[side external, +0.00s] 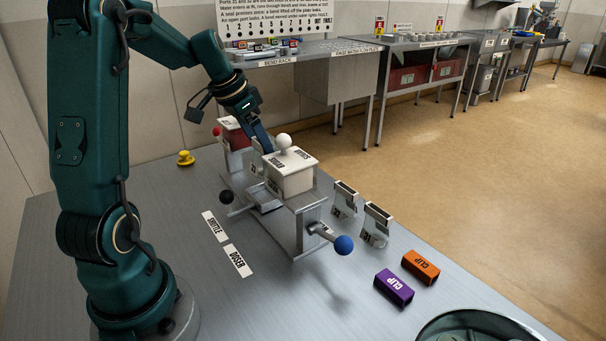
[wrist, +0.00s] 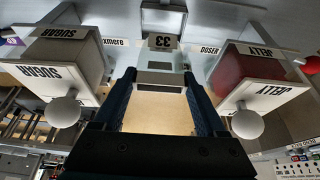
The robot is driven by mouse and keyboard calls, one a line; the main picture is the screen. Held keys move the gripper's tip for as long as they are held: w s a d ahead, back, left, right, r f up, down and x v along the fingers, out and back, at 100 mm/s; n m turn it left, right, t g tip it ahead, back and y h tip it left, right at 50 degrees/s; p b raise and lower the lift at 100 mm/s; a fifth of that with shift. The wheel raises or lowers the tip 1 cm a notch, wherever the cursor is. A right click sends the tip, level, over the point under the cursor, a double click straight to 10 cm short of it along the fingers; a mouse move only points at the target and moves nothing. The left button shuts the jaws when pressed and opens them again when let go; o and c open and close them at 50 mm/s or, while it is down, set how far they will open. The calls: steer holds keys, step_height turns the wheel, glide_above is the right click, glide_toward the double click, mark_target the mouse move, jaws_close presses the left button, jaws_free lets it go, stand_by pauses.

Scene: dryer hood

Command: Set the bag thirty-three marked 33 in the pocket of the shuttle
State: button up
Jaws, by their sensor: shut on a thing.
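My gripper (wrist: 160,78) is shut on the bag thirty-three (wrist: 162,53), a pale bag whose 33 mark reads upside down in the wrist view. In the side external view my gripper (side external: 262,143) is low between the white SUGAR hopper (side external: 291,180) and the red hopper (side external: 236,136), and the bag there is mostly hidden. The shuttle (side external: 264,199) is the grey metal part at the near side of the hopper stand, beside the black knob. I cannot tell whether the bag touches the shuttle's pocket.
Bags 32 (side external: 344,199) and 31 (side external: 376,226) stand right of the hopper stand. A purple clip (side external: 394,288) and an orange clip (side external: 421,266) lie front right. A blue-knobbed lever (side external: 343,245) sticks out. The hoppers flank my gripper closely. The left table area is mostly clear.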

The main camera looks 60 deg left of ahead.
step_height(320, 180, down, 7)
steer(key=shift+r, duration=0.2)
stand_by(0.3)
steer(key=shift+f, duration=0.15)
steer(key=o, duration=1.2)
steer(key=shift+o, duration=0.2)
steer(key=v, duration=1.2)
steer(key=shift+r, duration=0.25)
